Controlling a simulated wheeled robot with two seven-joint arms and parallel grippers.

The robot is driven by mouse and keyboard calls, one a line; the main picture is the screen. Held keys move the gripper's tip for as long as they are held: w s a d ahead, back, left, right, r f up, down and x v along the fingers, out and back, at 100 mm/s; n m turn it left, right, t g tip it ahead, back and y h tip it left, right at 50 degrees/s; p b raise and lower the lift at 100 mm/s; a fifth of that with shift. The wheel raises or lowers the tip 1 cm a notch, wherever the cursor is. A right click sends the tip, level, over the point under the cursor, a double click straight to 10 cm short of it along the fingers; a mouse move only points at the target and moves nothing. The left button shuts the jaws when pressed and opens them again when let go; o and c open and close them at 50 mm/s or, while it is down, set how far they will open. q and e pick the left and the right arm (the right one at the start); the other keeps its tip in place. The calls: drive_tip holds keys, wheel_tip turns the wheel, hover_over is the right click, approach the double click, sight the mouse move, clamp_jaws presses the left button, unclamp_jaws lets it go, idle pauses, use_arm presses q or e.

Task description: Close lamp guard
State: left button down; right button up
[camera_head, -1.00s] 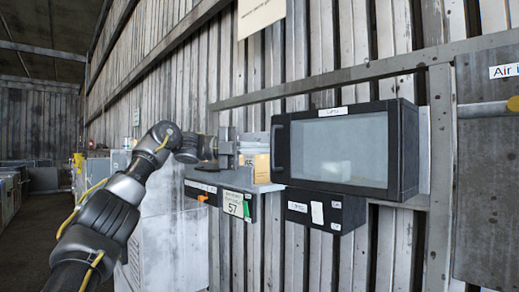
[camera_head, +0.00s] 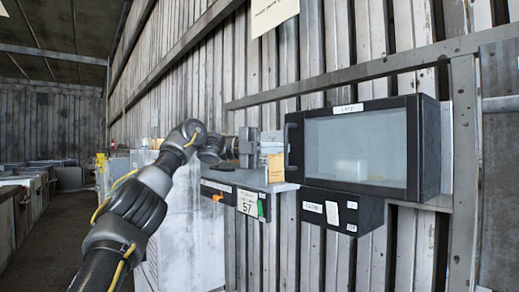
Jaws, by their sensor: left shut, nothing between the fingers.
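The lamp guard (camera_head: 356,150) is a black-framed window with a pale pane on the front of a black box on the wall. A white label, seemingly reading "Lamp", is on its top edge. The frame looks flush with the box or nearly so; a small gap cannot be ruled out. A dark handle (camera_head: 289,139) runs upright on its left edge. My left gripper (camera_head: 276,142) is just left of this handle, with its fingers shut and empty. Whether it touches the handle or frame cannot be told. My right gripper is not in view.
A grey shelf (camera_head: 250,183) with a tag reading 57 (camera_head: 248,202) and an orange knob is below my left gripper. A tan card (camera_head: 275,167) is behind the shelf. A black labelled box (camera_head: 343,209) hangs under the guard. The aisle (camera_head: 50,240) at left has free floor.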

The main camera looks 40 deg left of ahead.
use_arm(q)
drive_tip(key=v, duration=1.1)
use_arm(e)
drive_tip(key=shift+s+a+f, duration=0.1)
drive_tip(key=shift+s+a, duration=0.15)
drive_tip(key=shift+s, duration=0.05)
